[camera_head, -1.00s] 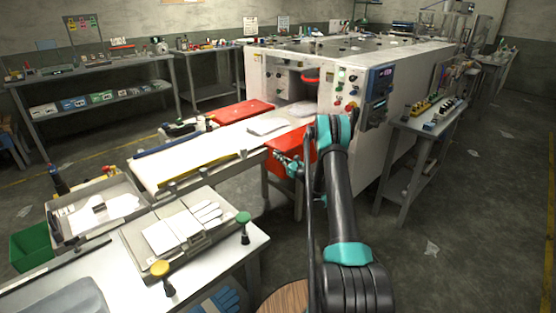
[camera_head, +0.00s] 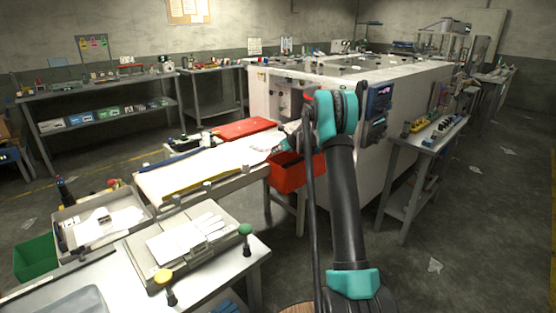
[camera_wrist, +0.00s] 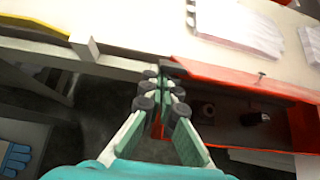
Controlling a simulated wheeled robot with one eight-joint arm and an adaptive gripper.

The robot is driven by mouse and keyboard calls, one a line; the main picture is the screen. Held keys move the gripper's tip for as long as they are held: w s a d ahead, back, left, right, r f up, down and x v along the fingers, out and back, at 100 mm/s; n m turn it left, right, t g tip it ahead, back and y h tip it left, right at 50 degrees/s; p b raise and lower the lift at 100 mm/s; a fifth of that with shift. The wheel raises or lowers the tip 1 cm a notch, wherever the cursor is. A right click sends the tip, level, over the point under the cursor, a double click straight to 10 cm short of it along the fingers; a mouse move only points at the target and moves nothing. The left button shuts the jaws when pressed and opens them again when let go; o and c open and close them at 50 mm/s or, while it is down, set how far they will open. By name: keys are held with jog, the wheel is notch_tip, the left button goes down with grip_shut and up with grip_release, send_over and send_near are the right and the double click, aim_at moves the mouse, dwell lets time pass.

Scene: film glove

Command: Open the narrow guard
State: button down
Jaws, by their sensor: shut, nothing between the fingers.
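The white machine (camera_head: 420,95) stands beyond my arm in the head view. My gripper (camera_wrist: 164,80) is shut and empty in the wrist view. Its fingertips are in front of the worktable edge, beside the left end of a red open bin (camera_wrist: 235,78). The bin also shows in the head view (camera_head: 287,176), just below my gripper. I cannot tell whether the fingers touch it.
The white worktable (camera_head: 165,182) carries a flat red panel (camera_head: 243,129), a yellow strip (camera_head: 195,186) and white gloves (camera_wrist: 240,25). A side table (camera_head: 425,148) with small parts stands right of my arm.

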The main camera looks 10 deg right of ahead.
jog(key=shift+w+a+r+g+h, duration=0.85)
jog(key=shift+w+r+g, duration=0.2)
jog(key=shift+r, duration=0.1)
jog(key=shift+w+a+r, duration=0.4)
jog(key=shift+w+a, duration=0.05)
jog(key=shift+w, duration=0.2)
jog(key=shift+w+a+r, duration=0.35)
jog(key=shift+w+a, duration=0.1)
jog(key=shift+w, duration=0.15)
